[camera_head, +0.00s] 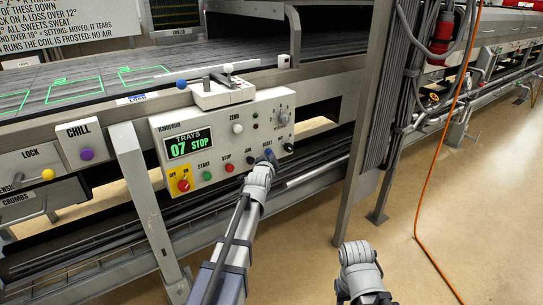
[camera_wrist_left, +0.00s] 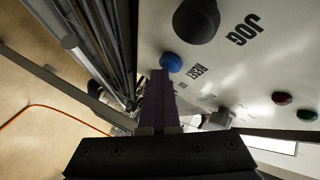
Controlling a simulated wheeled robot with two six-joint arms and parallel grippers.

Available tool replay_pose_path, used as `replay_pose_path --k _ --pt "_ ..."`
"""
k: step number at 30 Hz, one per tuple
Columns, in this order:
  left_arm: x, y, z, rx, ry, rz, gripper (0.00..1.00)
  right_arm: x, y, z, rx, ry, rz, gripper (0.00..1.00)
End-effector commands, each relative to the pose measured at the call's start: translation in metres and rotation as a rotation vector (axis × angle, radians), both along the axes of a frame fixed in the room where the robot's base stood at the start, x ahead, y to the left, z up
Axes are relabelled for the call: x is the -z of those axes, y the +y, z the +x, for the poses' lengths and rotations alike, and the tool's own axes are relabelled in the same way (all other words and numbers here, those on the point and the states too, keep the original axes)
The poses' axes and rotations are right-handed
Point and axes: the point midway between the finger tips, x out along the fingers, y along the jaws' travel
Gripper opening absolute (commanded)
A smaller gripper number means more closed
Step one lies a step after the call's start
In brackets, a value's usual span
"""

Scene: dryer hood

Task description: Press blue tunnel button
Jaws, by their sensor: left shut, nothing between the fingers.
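The grey control panel (camera_head: 221,140) carries a green display reading "TRAYS 07 STOP". The round blue button marked RESET (camera_wrist_left: 171,62) sits on its face, beside the black JOG knob (camera_wrist_left: 196,20). In the head view my left gripper (camera_head: 268,158) is at the panel's lower right, just under the RESET label, and largely covers this button. In the left wrist view the left gripper (camera_wrist_left: 160,76) is shut and empty, its tip right by the blue button. I cannot tell whether they touch. Of my right arm, only grey links show at the bottom of the head view.
A green START button (camera_head: 207,176) and a red STOP button (camera_head: 229,168) lie left of my gripper. A purple knob (camera_head: 87,154) marks the CHILL box. Another blue knob (camera_head: 181,84) stands above the panel. A steel post (camera_head: 366,120) rises to the right.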

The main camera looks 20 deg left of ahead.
Motion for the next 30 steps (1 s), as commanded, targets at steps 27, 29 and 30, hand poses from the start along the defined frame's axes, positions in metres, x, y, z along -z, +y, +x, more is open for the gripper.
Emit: replay_pose_path --k 27,29,30 --pt "0.000 -0.019 -0.015 0.000 0.000 -0.001 0.00 0.000 0.000 0.000 0.000 0.000 0.000 0.50" --pt "0.000 -0.019 -0.015 0.000 0.000 -0.001 0.00 0.000 0.000 0.000 0.000 0.000 0.000 0.50" --pt "0.000 -0.019 -0.015 0.000 0.000 -0.001 0.00 0.000 0.000 0.000 0.000 0.000 0.000 0.50"
